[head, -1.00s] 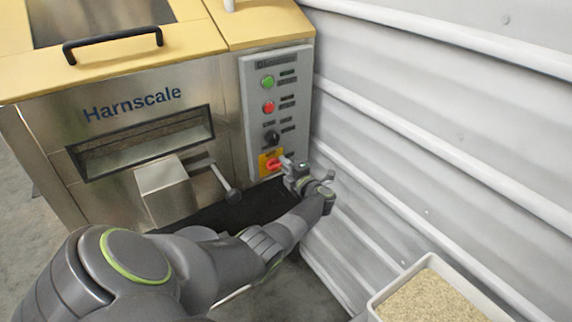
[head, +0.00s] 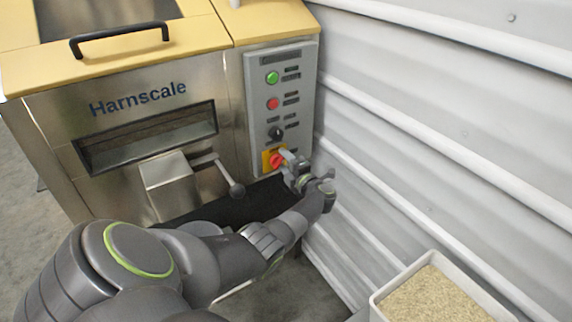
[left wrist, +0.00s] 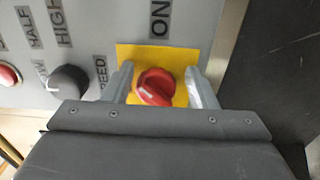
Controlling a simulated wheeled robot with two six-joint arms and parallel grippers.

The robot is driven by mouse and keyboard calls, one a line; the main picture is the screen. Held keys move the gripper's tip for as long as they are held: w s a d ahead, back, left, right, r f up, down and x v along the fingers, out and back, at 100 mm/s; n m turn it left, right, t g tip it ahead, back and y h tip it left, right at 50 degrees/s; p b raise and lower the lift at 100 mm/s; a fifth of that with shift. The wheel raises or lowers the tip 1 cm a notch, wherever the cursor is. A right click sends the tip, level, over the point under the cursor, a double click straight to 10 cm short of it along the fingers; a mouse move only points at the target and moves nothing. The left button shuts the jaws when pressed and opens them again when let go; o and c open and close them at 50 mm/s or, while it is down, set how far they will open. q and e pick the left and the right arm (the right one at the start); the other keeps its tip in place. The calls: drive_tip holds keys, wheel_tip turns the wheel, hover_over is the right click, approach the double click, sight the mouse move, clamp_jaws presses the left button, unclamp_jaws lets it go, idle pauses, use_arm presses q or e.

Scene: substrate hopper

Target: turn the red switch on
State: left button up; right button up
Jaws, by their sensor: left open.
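The red switch (head: 277,161) is a rotary knob on a yellow plate (head: 267,158), low on the grey control panel (head: 259,120) of the Harnscale machine. In the left wrist view the red switch (left wrist: 155,87) sits between the fingers with its grip slanted. An ON label (left wrist: 159,18) shows beside the yellow plate. My left gripper (left wrist: 162,80) is open, with one finger on each side of the knob. Whether the fingers touch it I cannot tell. In the head view the left gripper (head: 287,158) partly covers the plate. My right gripper is not in view.
Above the switch are a black selector knob (head: 276,133), a red button (head: 272,104) and a green button (head: 271,78). A lever with a ball end (head: 237,190) stands left of my arm. A corrugated wall (head: 440,130) closes the right side. A white bin of grain (head: 376,301) stands front right.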

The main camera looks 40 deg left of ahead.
use_arm(q)
drive_tip(key=v, duration=1.7)
drive_tip(key=shift+o, duration=1.2)
drive_tip(key=shift+s+d, duration=0.1)
drive_tip(key=shift+d, duration=0.05)
drive_tip(key=n+t+b, duration=0.4)
drive_tip(key=n+t, duration=0.2)
approach(279, 166)
drive_tip(key=shift+y, duration=0.3)
drive_tip(key=p+x, duration=0.1)
drive_tip(key=x, duration=0.7)
drive_tip(key=shift+f, duration=0.1)
drive_tip(key=shift+x, duration=0.95)
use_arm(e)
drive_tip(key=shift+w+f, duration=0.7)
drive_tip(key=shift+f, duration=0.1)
